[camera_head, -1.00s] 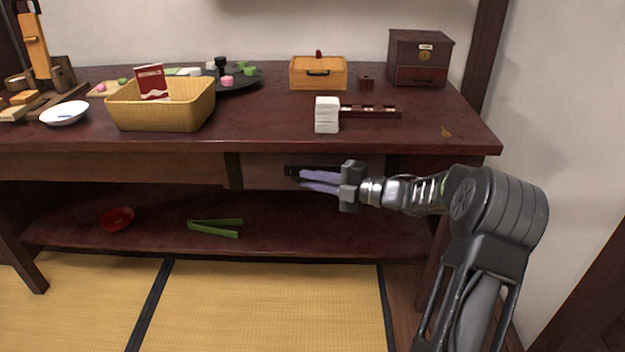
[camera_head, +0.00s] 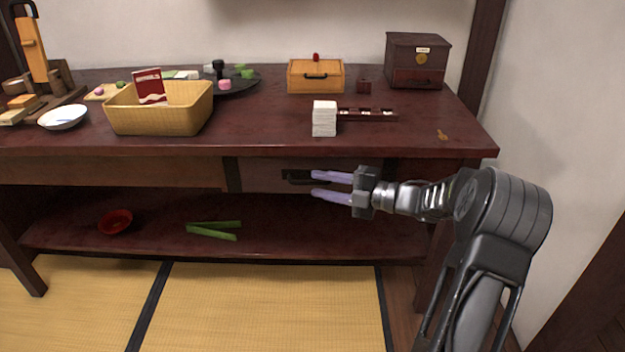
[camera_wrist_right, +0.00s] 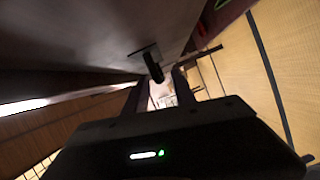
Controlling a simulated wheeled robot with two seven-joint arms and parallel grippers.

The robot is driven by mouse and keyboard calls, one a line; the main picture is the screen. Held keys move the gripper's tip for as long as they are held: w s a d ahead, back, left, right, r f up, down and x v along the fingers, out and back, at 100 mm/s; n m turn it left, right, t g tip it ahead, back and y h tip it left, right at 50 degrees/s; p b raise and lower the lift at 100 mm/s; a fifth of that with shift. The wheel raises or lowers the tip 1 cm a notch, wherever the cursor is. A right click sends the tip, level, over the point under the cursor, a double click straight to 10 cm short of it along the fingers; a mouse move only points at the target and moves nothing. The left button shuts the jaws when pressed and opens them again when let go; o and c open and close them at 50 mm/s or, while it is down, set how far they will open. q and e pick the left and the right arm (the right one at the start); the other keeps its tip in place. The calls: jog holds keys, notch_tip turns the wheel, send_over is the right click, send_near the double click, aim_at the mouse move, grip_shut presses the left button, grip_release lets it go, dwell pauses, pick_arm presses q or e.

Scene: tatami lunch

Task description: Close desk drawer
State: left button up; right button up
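The desk drawer (camera_head: 262,174) is set under the desk top, with a dark handle (camera_head: 301,177) on its front. Its front looks about flush with the desk's front panel. My right gripper (camera_head: 313,184) has its two purple fingers apart, just right of the handle and in front of the drawer, with nothing between them. In the right wrist view the handle (camera_wrist_right: 152,66) sticks out from the dark drawer face, just beyond the fingers (camera_wrist_right: 155,95). My left gripper is not in view.
The desk top (camera_head: 260,130) holds a yellow basket (camera_head: 160,118), a white stack (camera_head: 324,119), a wooden box (camera_head: 315,78) and a dark chest (camera_head: 416,62). The lower shelf (camera_head: 330,235) carries a red bowl (camera_head: 115,222) and green sticks (camera_head: 213,231). Tatami floor in front is clear.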

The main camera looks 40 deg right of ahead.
jog(key=p+v, duration=0.1)
jog(key=v, duration=0.3)
jog(key=shift+s+d, duration=0.1)
jog(key=shift+s, duration=0.05)
dwell(0.4)
